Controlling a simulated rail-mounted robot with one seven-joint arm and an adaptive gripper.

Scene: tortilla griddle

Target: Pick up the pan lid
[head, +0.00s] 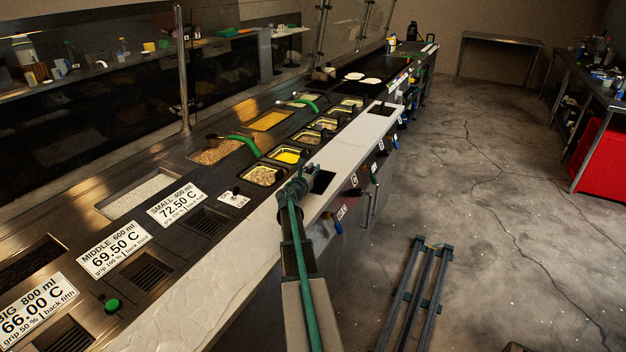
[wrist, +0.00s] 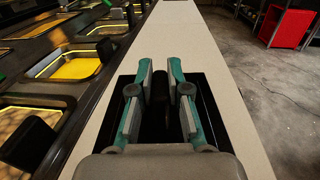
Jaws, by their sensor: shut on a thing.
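The pan lid (wrist: 207,112) appears as a dark flat rectangle on the pale counter strip, under my gripper in the wrist view. In the head view its dark surface (head: 324,182) shows just right of the gripper's end. My gripper (wrist: 160,72) has its two teal fingers shut on the upright black handle of the lid (wrist: 158,86). In the head view my gripper (head: 304,175) is over the counter strip beside the food pans. The gripper's body hides part of the lid, and I cannot tell whether the lid is clear of the counter.
Several food pans (head: 287,155) lie left of the strip, some with green-handled ladles (head: 244,142). Another dark rectangular piece (head: 381,108) lies farther along the strip. A black upright knob (wrist: 105,48) stands near the pans. Open floor (head: 480,180) lies to the right.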

